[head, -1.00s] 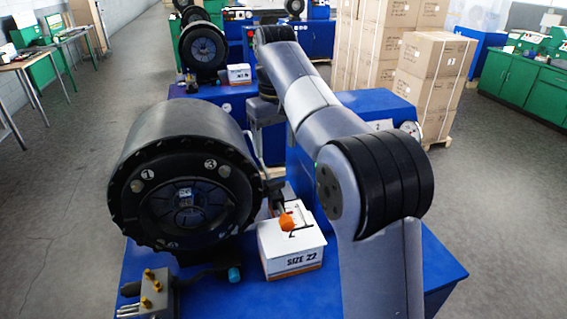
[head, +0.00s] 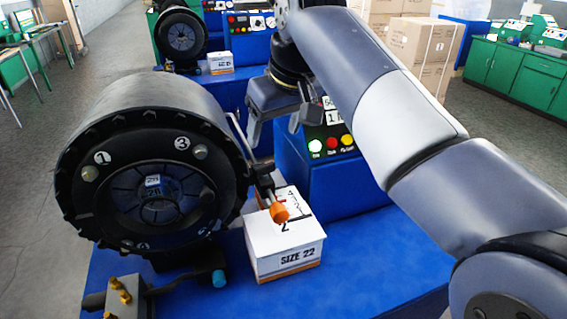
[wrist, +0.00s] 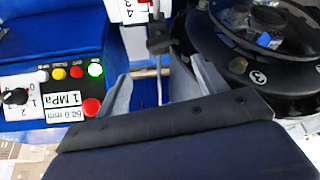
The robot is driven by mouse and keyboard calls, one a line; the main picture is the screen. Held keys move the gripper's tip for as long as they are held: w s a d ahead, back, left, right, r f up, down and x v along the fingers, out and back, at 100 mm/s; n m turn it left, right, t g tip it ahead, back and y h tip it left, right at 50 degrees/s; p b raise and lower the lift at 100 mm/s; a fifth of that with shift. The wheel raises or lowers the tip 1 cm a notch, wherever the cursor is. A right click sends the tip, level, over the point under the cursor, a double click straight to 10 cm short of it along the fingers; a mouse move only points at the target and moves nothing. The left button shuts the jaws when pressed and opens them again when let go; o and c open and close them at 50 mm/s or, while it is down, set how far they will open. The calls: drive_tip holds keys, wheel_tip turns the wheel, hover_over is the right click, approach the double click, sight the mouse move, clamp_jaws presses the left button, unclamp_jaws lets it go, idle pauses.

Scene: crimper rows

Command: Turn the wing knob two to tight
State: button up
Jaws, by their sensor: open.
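A blue control cabinet (head: 340,180) with lit buttons stands right of the box. The wrist view shows its panel with a black selector knob (wrist: 15,96). Brass fittings (head: 120,292) are at front left. The blue bench top (head: 370,265) is bare at right.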

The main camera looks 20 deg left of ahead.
sight(264, 166)
drive_tip(key=x, duration=1)
drive_tip(key=shift+f, duration=0.1)
drive_tip(key=shift+c, duration=0.2)
